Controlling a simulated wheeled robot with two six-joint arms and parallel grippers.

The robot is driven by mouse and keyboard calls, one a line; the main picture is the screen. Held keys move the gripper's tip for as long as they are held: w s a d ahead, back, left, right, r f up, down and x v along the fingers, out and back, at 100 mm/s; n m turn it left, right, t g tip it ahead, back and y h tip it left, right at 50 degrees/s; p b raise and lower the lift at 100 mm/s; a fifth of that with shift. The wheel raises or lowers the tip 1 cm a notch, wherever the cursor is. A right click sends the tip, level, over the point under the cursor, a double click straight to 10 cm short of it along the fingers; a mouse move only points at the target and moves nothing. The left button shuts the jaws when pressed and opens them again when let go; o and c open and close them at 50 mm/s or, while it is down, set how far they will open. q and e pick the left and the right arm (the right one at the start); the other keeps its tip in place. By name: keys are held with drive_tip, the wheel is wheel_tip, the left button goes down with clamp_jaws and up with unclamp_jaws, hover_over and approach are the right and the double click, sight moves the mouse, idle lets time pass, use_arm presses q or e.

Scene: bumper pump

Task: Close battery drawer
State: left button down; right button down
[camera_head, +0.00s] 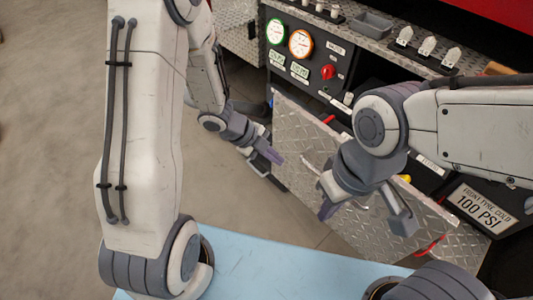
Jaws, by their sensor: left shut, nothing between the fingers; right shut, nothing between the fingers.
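A large diamond-plate panel (300,150), which looks like the front of the battery drawer, runs diagonally across the middle right. It stands out from the dark bumper front, with a dark gap and red and yellow parts behind its top edge, so the drawer looks open. My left gripper (268,158) is shut and empty beside the panel's left part; I cannot tell whether it touches. My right gripper (362,212) is in front of the panel, with nothing held. My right arm and wrist hide the panel's middle and part of the gap.
The control panel (306,62) with two round gauges and a red knob is behind. Above it, a diamond-plate shelf carries a grey tray (372,22) and white switches (427,46). A tyre-pressure sign (484,208) is at right. Floor at left is clear.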

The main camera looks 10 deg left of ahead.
sight(291, 153)
use_arm(q)
drive_tip(key=shift+w+d+f, duration=0.3)
drive_tip(key=shift+w+d, duration=0.3)
drive_tip(key=shift+w, duration=0.05)
drive_tip(key=shift+w+d+f, duration=0.25)
drive_tip(key=shift+w+d, duration=0.35)
drive_tip(key=shift+w+d+f, duration=0.3)
drive_tip(key=shift+w+d, duration=0.3)
drive_tip(key=shift+w, duration=0.05)
use_arm(e)
drive_tip(key=shift+f, duration=0.2)
